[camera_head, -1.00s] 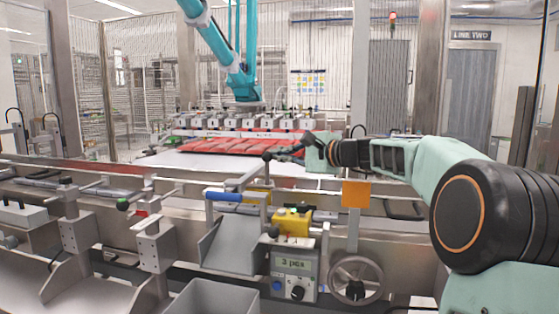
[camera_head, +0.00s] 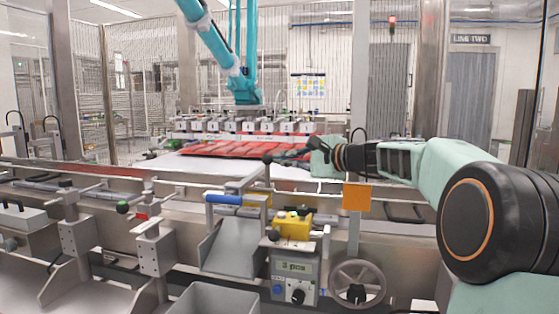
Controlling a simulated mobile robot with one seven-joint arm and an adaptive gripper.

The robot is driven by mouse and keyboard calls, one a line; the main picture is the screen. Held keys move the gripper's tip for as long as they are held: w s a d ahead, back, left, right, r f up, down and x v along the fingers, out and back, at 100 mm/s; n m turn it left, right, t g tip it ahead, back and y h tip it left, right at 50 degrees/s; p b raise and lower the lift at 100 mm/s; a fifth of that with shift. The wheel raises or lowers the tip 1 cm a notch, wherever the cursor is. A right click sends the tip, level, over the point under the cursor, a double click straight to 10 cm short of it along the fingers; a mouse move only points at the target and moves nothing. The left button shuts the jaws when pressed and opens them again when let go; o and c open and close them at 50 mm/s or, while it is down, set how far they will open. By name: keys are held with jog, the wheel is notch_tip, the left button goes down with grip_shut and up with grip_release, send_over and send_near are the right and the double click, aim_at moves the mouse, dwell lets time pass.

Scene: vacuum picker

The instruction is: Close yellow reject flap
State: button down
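A yellow panel (camera_head: 257,200), which may be the reject flap, shows in the head view behind the blue-handled lever (camera_head: 224,198). A metal post partly hides it, and I cannot tell whether it is open or shut. A metal chute (camera_head: 231,245) slopes down in front of it. My gripper (camera_head: 284,157) reaches in from the right above the rail, its dark fingers pointing left near a black knob (camera_head: 267,158) on the lever. It is small and seen from the side, so I cannot tell its opening or whether it touches the knob.
A yellow button box (camera_head: 294,226) sits above a grey counter unit (camera_head: 291,270). A handwheel (camera_head: 357,284) and an orange plate (camera_head: 357,197) stand to the right. A grey bin (camera_head: 207,299) is at the front. Red packs (camera_head: 240,149) lie on the belt behind, below a teal robot (camera_head: 225,50).

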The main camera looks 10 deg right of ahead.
jog(key=v, duration=1)
jog(key=shift+s+d+r, duration=0.2)
jog(key=shift+s+d, duration=0.05)
jog(key=shift+s, duration=0.05)
